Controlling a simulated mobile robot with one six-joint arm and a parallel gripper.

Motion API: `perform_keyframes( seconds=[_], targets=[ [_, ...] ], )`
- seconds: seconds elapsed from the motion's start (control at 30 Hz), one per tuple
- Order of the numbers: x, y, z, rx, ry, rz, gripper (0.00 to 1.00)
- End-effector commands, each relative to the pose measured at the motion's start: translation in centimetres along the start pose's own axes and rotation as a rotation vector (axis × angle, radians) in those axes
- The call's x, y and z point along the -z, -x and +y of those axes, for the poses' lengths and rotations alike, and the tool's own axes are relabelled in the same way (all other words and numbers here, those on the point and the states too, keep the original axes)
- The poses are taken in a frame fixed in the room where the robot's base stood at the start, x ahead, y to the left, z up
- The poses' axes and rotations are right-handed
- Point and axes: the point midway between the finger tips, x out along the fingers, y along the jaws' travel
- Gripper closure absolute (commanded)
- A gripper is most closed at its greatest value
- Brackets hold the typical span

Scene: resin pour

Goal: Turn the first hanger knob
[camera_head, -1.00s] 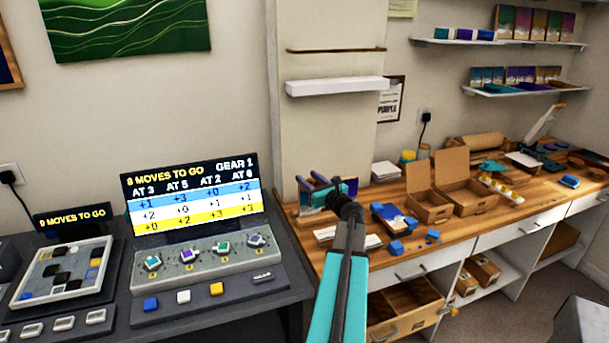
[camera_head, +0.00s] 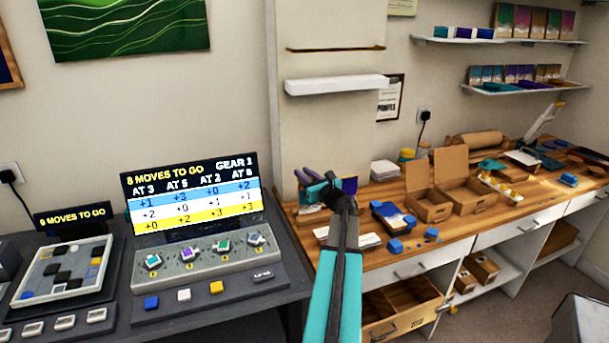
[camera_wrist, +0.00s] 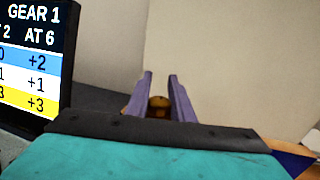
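A grey console panel (camera_head: 205,266) on the dark desk at left carries a row of several knobs with coloured tops. The leftmost knob (camera_head: 153,260) has a teal top; the second (camera_head: 188,255) has a purple one. Blue, white (camera_head: 183,297) and yellow buttons sit in front. My gripper (camera_head: 305,176) is right of the console screen, above the wooden bench's left end and away from the knobs. In the wrist view its two purple fingers (camera_wrist: 162,82) stand apart. A small brown object (camera_wrist: 159,103) shows between them, apparently behind; no grip on it is visible.
The screen (camera_head: 192,197) shows GEAR 1 and rows of numbers; its edge is close at left in the wrist view. A grid board (camera_head: 64,270) lies left of the console. Cardboard boxes (camera_head: 429,205) and blue pieces crowd the wooden bench. A white shelf (camera_head: 337,85) is above.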

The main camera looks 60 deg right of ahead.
Motion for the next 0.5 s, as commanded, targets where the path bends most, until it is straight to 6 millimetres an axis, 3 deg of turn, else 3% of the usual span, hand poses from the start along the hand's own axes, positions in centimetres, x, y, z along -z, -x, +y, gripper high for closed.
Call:
perform_keyframes(
  seconds=[0.5],
  targets=[
    [0.17, 0.09, 0.0, 0.07, 0.0, 0.0, 1.0]
  ],
)
